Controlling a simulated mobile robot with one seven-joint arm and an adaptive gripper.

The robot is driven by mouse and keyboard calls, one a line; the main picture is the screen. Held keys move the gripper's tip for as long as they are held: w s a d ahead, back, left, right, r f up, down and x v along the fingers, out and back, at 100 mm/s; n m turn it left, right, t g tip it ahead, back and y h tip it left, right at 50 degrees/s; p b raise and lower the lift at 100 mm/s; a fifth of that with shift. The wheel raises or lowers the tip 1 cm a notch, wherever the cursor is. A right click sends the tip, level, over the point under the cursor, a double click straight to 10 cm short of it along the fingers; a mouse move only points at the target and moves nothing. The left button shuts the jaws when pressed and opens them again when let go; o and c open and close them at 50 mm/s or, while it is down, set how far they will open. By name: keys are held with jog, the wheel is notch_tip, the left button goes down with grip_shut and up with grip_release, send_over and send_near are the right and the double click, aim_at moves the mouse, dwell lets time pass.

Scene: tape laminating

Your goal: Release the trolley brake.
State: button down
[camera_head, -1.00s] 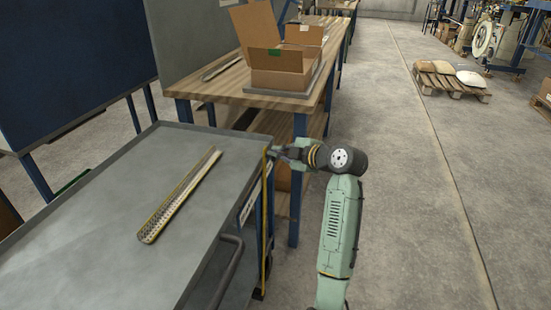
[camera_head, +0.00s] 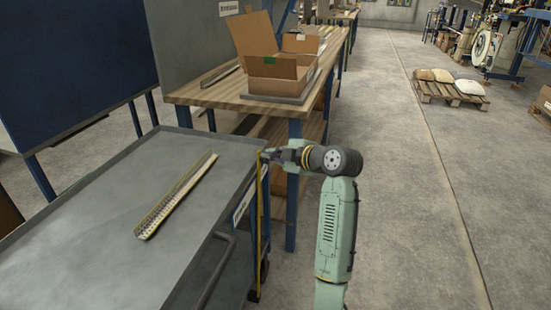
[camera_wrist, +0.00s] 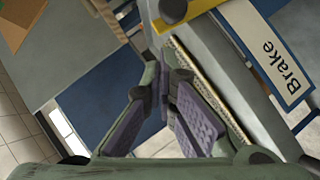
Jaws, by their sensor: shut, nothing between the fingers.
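The grey trolley (camera_head: 95,225) stands at the left, its flat top towards me. A white label (camera_head: 243,203) is on its right side; in the wrist view the label (camera_wrist: 270,50) reads "Brake". A thin yellow upright bar (camera_head: 259,220) runs down beside the trolley's far right corner. A yellow part (camera_wrist: 182,10) shows beside the label in the wrist view. My gripper (camera_head: 268,154) is at that corner, close to the top of the bar. Its fingers (camera_wrist: 163,85) are shut and empty. I cannot tell whether they touch the bar.
A perforated metal strip (camera_head: 176,195) lies on the trolley. A dark handle (camera_head: 218,270) sticks out of its right side. A wooden workbench (camera_head: 205,95) with open cardboard boxes (camera_head: 278,72) stands just behind. Floor (camera_head: 410,200) on the right is clear up to a pallet (camera_head: 447,91).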

jog(key=b+v, duration=0.1)
jog(key=v, duration=0.7)
jog(key=shift+d+f+b, duration=0.2)
jog(key=shift+d+b, duration=0.05)
jog(key=shift+b, duration=0.05)
